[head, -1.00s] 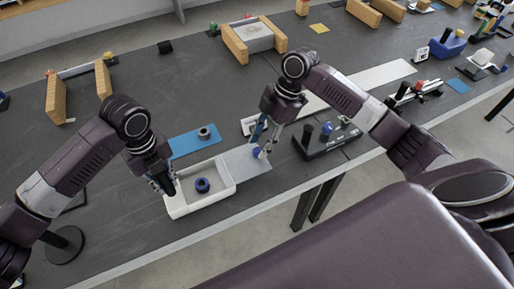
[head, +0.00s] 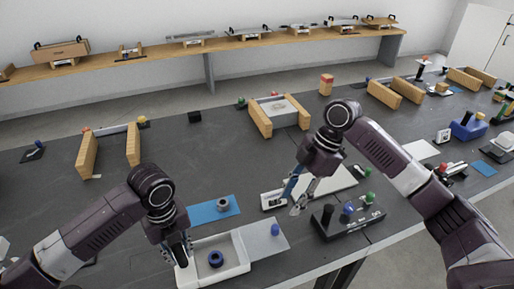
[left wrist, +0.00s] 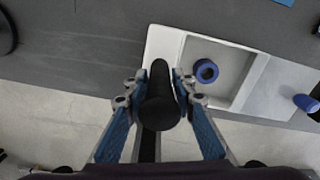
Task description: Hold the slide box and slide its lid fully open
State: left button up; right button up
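The white slide box (head: 222,277) stands at the table's front edge, its inside uncovered with a blue ring (head: 216,258) in it. Its light grey lid (head: 258,241) extends out to the right of the box, with a blue knob (head: 275,229) near its far end. My left gripper (left wrist: 160,88) is shut on the black handle (left wrist: 160,105) at the box's left end. My right gripper (head: 302,208) is above and right of the knob, apart from it, with its fingers spread and nothing between them. The box also shows in the left wrist view (left wrist: 166,45).
A blue mat (head: 232,212) with a grey ring (head: 222,204) lies behind the box. A black base with knobs (head: 345,222) stands right of the lid. A small white device (head: 273,200) sits behind the lid. Wooden blocks (head: 260,118) stand farther back.

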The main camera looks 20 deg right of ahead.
pick_arm(q)
jog(key=shift+o, duration=1.4)
jog(key=shift+r, duration=0.1)
